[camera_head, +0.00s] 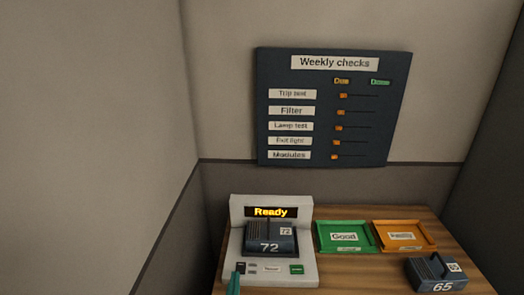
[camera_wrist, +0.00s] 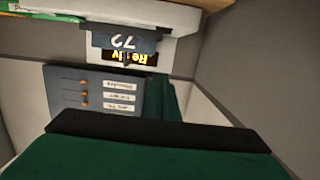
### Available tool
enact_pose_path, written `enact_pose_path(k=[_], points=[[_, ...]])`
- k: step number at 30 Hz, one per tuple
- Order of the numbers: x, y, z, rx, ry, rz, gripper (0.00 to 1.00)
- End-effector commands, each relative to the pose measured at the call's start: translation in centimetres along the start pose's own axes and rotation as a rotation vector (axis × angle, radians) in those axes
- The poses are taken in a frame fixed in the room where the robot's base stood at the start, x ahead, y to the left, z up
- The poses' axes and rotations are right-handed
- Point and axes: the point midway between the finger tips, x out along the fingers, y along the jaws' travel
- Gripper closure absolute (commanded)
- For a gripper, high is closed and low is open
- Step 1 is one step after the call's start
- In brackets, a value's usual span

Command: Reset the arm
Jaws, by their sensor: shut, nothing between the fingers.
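My gripper (camera_wrist: 166,100) shows in green at the middle and bottom of the wrist view, shut and empty. In the head view only a small green tip of it (camera_head: 234,284) shows, at the front left edge of the tester. The grey tester (camera_head: 306,262) stands on the desk with its display (camera_head: 270,212) reading "Ready". A dark module marked 72 (camera_head: 270,240) sits in it. The module also shows upside down in the wrist view (camera_wrist: 122,42), apart from my gripper. The rest of the arm is hidden.
A "Weekly checks" board (camera_head: 390,125) hangs on the wall, its orange sliders all on the left, "Due" side. A green "Good" tray (camera_head: 322,236) and an orange tray (camera_head: 432,238) look empty. Module 65 (camera_head: 440,274) lies at the front right of the wooden desk (camera_head: 365,275).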

Motion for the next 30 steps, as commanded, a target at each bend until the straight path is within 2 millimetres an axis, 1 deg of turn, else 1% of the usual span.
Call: enact_pose_path(k=[1, 5, 6, 8, 12, 14, 15, 17, 18, 22, 27, 29, 30], points=[[-0.8, 0.3, 1.2, -0.001, -0.012, -0.004, 1.00], [-3.5, 1.0, 4.3, -0.005, -0.030, -0.022, 1.00], [-4.6, 1.3, 5.3, -0.006, -0.036, -0.026, 1.00], [-6.1, 1.7, 6.6, -0.006, -0.042, -0.033, 1.00], [-10.0, 2.6, 9.3, -0.007, -0.058, -0.046, 1.00], [-11.7, 3.1, 10.3, -0.005, -0.064, -0.050, 1.00], [-12.8, 3.4, 10.9, -0.005, -0.067, -0.051, 1.00], [-14.6, 3.8, 11.7, -0.004, -0.072, -0.053, 1.00], [-15.8, 4.1, 12.2, -0.003, -0.076, -0.053, 1.00], [-19.7, 5.0, 13.3, 0.000, -0.085, -0.050, 1.00], [-24.9, 6.2, 14.1, 0.004, -0.095, -0.040, 1.00], [-26.6, 6.7, 14.2, 0.005, -0.099, -0.033, 1.00], [-27.8, 7.0, 14.2, 0.005, -0.101, -0.028, 1.00]])
